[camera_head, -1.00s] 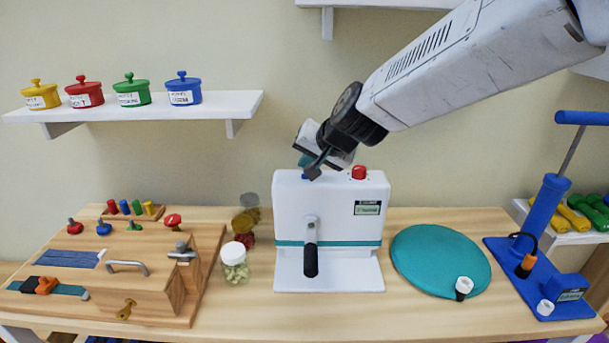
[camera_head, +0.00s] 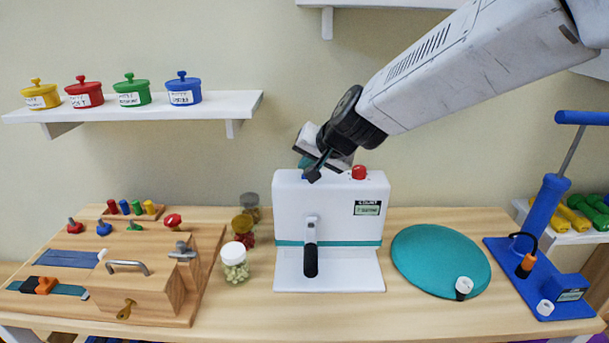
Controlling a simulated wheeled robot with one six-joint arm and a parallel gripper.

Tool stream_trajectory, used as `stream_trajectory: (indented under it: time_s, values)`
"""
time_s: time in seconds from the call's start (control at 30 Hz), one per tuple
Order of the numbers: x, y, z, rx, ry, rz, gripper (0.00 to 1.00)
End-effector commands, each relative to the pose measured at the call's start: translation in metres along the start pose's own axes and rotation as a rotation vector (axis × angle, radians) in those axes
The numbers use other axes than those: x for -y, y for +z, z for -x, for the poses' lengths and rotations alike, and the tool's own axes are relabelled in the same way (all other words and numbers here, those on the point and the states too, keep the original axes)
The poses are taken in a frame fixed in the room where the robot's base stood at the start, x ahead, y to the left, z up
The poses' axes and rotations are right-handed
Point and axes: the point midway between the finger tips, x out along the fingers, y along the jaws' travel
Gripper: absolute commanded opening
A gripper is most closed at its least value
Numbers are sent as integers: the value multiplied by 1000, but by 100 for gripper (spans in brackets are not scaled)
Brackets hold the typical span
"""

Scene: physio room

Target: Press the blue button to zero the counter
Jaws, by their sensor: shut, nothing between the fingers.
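A white counter box (camera_head: 290,215) stands upright in the middle of the table, with a teal stripe, a black-gripped lever (camera_head: 311,260) on its front and a small display (camera_head: 367,207). A red button (camera_head: 358,172) sits on its top right. A sliver of the blue button (camera_head: 305,177) shows on the top left; the rest is hidden behind my gripper. My gripper (camera_head: 314,174) is shut and empty, its dark tip pointing down at the blue button. I cannot tell whether the tip touches it.
A teal disc (camera_head: 435,255) and a blue stand (camera_head: 550,225) are to the right. A wooden board with latches and knobs (camera_head: 150,270) and several jars (camera_head: 235,262) are to the left. A wall shelf (camera_head: 215,106) with coloured pots is at upper left.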

Motion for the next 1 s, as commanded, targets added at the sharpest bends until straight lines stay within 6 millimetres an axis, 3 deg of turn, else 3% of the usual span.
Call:
stream_trajectory:
  time_s: [1.0]
  values:
    - [-5,6,-8,2,0,-1,0]
